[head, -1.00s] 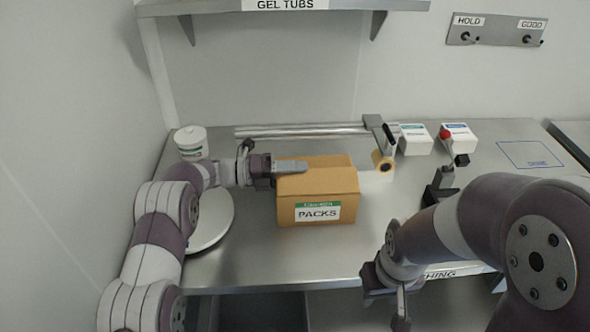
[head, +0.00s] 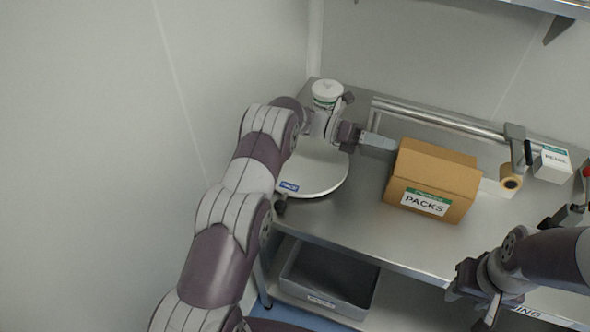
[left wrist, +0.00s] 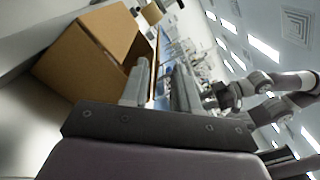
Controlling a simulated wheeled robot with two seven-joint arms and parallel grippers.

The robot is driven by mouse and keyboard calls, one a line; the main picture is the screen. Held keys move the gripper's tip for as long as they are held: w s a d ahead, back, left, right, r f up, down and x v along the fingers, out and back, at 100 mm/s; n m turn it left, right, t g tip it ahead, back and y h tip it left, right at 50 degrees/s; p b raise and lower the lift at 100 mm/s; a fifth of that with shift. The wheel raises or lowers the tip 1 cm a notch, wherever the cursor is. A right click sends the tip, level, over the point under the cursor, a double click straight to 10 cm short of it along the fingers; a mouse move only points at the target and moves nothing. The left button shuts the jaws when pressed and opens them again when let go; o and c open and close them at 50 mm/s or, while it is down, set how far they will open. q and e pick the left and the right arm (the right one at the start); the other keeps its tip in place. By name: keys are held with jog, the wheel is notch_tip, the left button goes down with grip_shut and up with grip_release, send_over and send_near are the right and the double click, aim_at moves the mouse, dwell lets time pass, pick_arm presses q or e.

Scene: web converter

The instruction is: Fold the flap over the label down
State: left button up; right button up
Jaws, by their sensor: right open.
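The brown cardboard box (head: 448,180) stands on the steel table, with a green and white PACKS label (head: 425,203) on its front. Its top looks creased in the head view. In the left wrist view the box (left wrist: 95,45) shows a dark opening beside a panel; which flap this is, I cannot tell. My left gripper (head: 388,145) is at the box's upper left edge, its fingers pointing at it. In the left wrist view its fingers (left wrist: 160,88) are apart with nothing clearly between them. My right gripper (head: 482,300) is open and empty, in front of the table edge.
A tape roll (head: 510,178), a metal rail (head: 440,122) and a small white carton (head: 552,165) lie behind and right. A grey bin (head: 328,278) sits below.

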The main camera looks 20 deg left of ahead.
pick_arm(q)
jog(key=w+a+r+n+t+y+p, duration=0.1)
jog(key=w+a+r+n+t+y, duration=0.35)
jog(key=n, duration=0.65)
jog(key=w+a+r+n+t+y, duration=0.25)
jog(key=r+n+t+y, duration=0.2)
jog(key=n+t, duration=0.45)
jog(key=s+a+f+n+g+y, duration=0.2)
jog(key=s+a+n+y, duration=0.1)
jog(key=s+n, duration=0.3)
jog(key=s+a+f+n+g+y+p, duration=0.1)
jog(key=s+a+f+n+g+y, duration=0.1)
jog(key=s+n, duration=0.4)
jog(key=s+a+f+n+g+y+p, duration=0.1)
jog(key=s+a+f+n+g+y, duration=0.1)
jog(key=s, duration=0.9)
jog(key=a+n+g+y, duration=0.1)
jog(key=n+y, duration=0.1)
jog(key=n, duration=0.1)
jog(key=shift+s+a+f+n, duration=0.3)
jog(key=shift+s+f+n, duration=0.1)
pick_arm(e)
notch_tip(320, 180, up, 2)
jog(key=shift+r, duration=0.1)
pick_arm(q)
jog(key=shift+g, duration=0.25)
